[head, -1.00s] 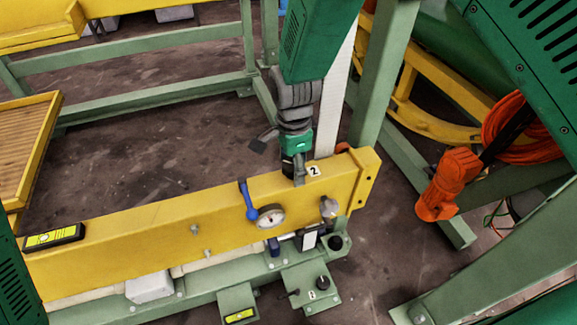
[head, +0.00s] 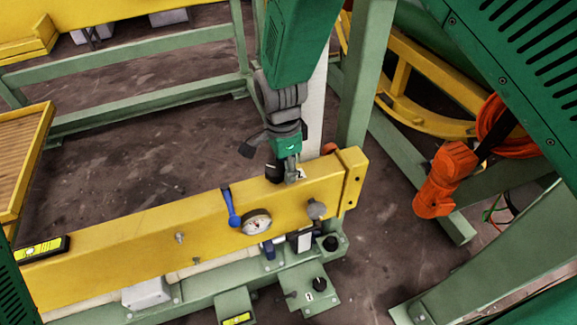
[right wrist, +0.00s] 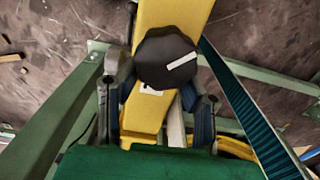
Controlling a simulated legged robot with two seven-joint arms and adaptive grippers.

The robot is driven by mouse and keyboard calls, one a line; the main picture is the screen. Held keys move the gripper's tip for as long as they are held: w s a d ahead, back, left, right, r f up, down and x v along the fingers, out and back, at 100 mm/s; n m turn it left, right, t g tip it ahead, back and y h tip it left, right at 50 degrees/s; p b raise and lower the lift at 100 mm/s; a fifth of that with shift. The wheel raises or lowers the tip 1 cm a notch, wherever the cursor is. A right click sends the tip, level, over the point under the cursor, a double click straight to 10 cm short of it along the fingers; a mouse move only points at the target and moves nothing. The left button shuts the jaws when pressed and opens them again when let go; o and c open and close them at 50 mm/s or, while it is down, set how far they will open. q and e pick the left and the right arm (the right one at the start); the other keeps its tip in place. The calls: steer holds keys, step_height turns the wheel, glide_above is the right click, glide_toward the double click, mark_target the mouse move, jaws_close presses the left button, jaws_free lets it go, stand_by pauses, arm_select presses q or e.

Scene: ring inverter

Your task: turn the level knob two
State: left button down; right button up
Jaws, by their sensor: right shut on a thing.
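The level knob two (right wrist: 166,56) is a dark, many-sided knob with a white bar on its face, seen in the right wrist view on the yellow beam (right wrist: 158,18). My right gripper (right wrist: 160,82) is shut on it, one finger on each side. In the head view my right gripper (head: 287,172) reaches down from above to the top of the yellow beam (head: 130,236), beside a small label at its right end. The knob is mostly hidden there by the gripper.
A gauge (head: 257,222) with a blue lever (head: 230,206) and a grey knob (head: 316,209) are on the beam's front. A level (head: 40,248) lies at its left end. A black knob (head: 319,284) sits on a lower plate. Green frame posts (head: 365,80) stand behind.

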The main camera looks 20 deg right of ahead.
mark_target(269, 168)
steer(key=shift+o, duration=0.4)
steer(key=shift+w+a+r, duration=0.1)
steer(key=shift+a+r, duration=0.1)
steer(key=shift+a, duration=0.9)
steer(key=shift+o, duration=0.3)
steer(key=shift+a, duration=0.45)
steer(key=shift+a+r, duration=0.1)
steer(key=shift+a, duration=0.25)
steer(key=shift+d, duration=0.6)
arm_select(q)
steer(key=shift+s+a+f, duration=0.1)
steer(key=shift+a+f, duration=0.15)
steer(key=shift+a, duration=0.65)
arm_select(e)
steer(key=shift+w+d, duration=0.1)
steer(key=shift+d, duration=0.15)
